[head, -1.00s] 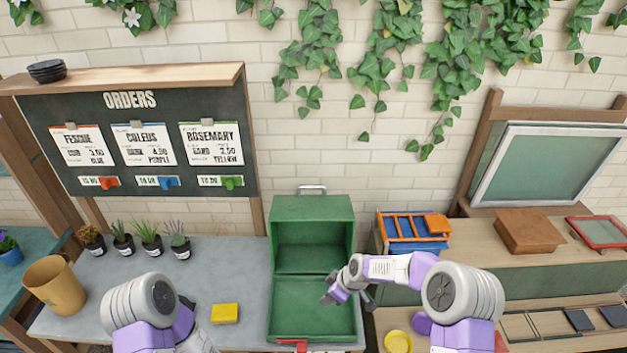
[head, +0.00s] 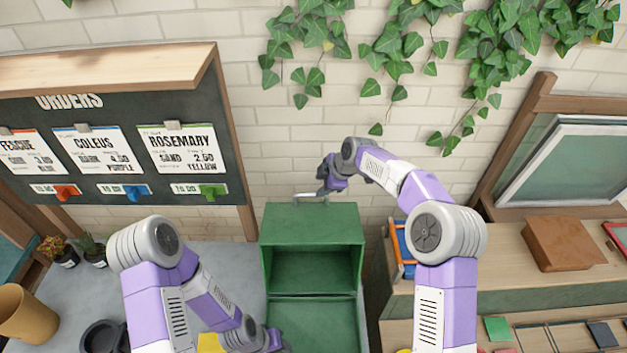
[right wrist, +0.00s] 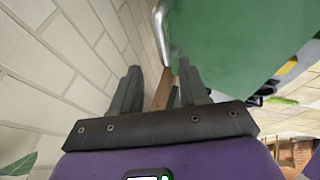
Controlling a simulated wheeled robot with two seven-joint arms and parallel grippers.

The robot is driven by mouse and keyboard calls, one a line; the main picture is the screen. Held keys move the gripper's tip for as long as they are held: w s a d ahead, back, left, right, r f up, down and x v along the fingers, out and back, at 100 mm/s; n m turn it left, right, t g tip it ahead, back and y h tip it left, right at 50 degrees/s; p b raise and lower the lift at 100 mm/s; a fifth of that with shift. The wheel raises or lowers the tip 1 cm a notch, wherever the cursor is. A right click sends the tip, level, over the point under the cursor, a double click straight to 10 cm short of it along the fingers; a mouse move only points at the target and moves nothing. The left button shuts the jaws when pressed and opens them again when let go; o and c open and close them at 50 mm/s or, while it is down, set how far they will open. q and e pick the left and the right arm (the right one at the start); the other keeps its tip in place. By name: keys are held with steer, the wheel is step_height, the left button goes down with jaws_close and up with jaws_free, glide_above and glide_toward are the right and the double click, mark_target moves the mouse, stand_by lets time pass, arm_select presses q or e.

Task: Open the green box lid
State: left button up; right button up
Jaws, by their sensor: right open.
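The green box (head: 312,231) stands at the back of the grey counter against the brick wall. Its front shows a dark open recess, with a green panel or tray (head: 330,322) below. A metal handle (head: 303,199) is at its top back edge and also shows in the right wrist view (right wrist: 163,35). My right gripper (head: 326,183) is at this handle; in the right wrist view its fingers (right wrist: 160,88) are apart, with the handle just beyond them and nothing clearly held.
A yellow block (head: 209,343) lies beside my left forearm. A dark pot (head: 103,338) and a tan pot (head: 27,312) stand at left. The orders board (head: 130,140) hangs at left. A blue-and-orange rack (head: 401,250) and brown box (head: 562,244) are at right.

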mark_target(311, 194)
steer(key=p+x, duration=0.1)
steer(key=x, duration=0.6)
steer(key=shift+s, duration=0.2)
jaws_close()
